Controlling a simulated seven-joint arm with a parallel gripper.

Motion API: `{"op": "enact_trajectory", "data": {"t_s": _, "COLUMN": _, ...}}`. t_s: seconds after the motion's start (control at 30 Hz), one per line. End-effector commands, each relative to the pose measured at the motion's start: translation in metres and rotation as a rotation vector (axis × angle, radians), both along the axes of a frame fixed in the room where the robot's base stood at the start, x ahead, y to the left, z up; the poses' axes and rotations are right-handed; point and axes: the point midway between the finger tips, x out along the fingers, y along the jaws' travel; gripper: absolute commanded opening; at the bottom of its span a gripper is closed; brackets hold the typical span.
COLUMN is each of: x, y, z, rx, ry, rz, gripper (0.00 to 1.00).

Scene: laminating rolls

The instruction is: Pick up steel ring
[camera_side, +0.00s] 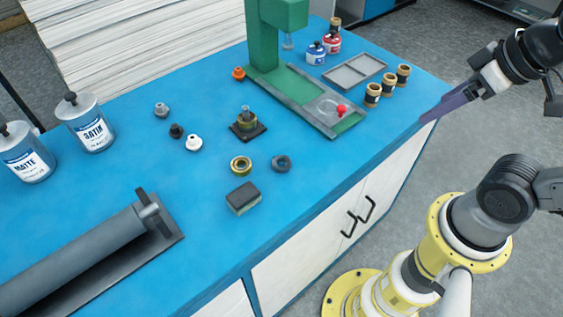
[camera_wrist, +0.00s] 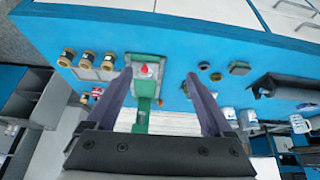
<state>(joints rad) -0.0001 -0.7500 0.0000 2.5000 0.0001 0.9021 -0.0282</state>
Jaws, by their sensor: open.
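A dark grey ring (camera_side: 281,163), which looks like the steel ring, lies flat on the blue bench top, right of a brass-coloured ring (camera_side: 241,166) and apart from it. In the wrist view the grey ring (camera_wrist: 203,66) is small, just right of the right finger's tip, with the brass ring (camera_wrist: 216,77) beyond it. My gripper (camera_side: 428,119) is high at the right, near the bench's right edge and well away from the rings. In the wrist view its two purple fingers (camera_wrist: 160,73) are wide apart with nothing held between them.
A green press (camera_side: 275,50) stands behind the rings. A dark stand with a post (camera_side: 246,127) and a grey block (camera_side: 243,198) are near them. Brass spools (camera_side: 387,88), a grey tray (camera_side: 354,71), tins (camera_side: 88,122) and a long roller (camera_side: 85,250) occupy other parts.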

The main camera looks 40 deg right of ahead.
Motion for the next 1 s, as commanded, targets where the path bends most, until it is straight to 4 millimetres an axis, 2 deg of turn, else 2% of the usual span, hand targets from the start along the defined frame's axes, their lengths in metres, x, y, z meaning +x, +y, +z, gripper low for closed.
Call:
{"op": "enact_trajectory", "data": {"t_s": 0.07, "x": 0.0, "y": 0.0, "z": 0.002, "rx": -0.025, "ry": 0.001, "rz": 0.048, "gripper": 0.86}}
{"op": "enact_trajectory", "data": {"t_s": 0.1, "x": 0.003, "y": 0.0, "z": 0.01, "rx": -0.045, "ry": -0.011, "rz": 0.084, "gripper": 0.86}}
{"op": "enact_trajectory", "data": {"t_s": 0.23, "x": 0.028, "y": 0.003, "z": 0.036, "rx": -0.116, "ry": -0.006, "rz": 0.231, "gripper": 0.86}}
{"op": "enact_trajectory", "data": {"t_s": 0.4, "x": 0.077, "y": 0.018, "z": 0.056, "rx": -0.19, "ry": 0.053, "rz": 0.455, "gripper": 0.86}}
{"op": "enact_trajectory", "data": {"t_s": 0.53, "x": 0.122, "y": 0.04, "z": 0.056, "rx": -0.234, "ry": 0.118, "rz": 0.639, "gripper": 0.86}}
{"op": "enact_trajectory", "data": {"t_s": 0.67, "x": 0.167, "y": 0.073, "z": 0.04, "rx": -0.267, "ry": 0.19, "rz": 0.823, "gripper": 0.86}}
{"op": "enact_trajectory", "data": {"t_s": 0.8, "x": 0.206, "y": 0.113, "z": 0.006, "rx": -0.285, "ry": 0.276, "rz": 0.984, "gripper": 0.86}}
{"op": "enact_trajectory", "data": {"t_s": 0.9, "x": 0.221, "y": 0.139, "z": -0.022, "rx": -0.286, "ry": 0.331, "rz": 1.055, "gripper": 0.86}}
{"op": "enact_trajectory", "data": {"t_s": 1.0, "x": 0.227, "y": 0.159, "z": -0.047, "rx": -0.284, "ry": 0.38, "rz": 1.096, "gripper": 0.86}}
